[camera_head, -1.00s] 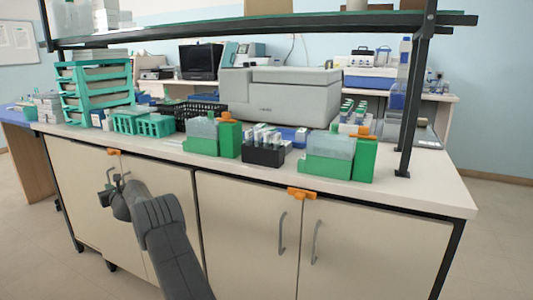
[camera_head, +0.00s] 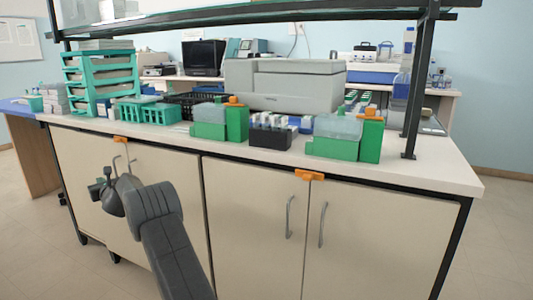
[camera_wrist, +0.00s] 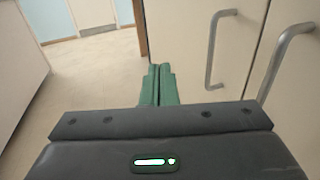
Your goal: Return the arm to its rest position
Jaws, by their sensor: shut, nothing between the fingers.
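My gripper shows in the wrist view (camera_wrist: 158,85), with its two green fingers pressed together and nothing between them. It is in front of the cabinet doors (camera_wrist: 190,40), with two door handles to its right. In the head view my arm (camera_head: 165,235) rises from the bottom edge, left of the middle, and bends toward the left cabinet doors below the bench top.
The bench (camera_head: 430,176) carries green staining boxes (camera_head: 335,140), a black vial rack (camera_head: 270,137), a teal rack tower (camera_head: 100,78) and a grey machine (camera_head: 285,85). Metal handles (camera_head: 290,217) stick out from the doors. Open floor (camera_wrist: 95,75) lies left of my gripper.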

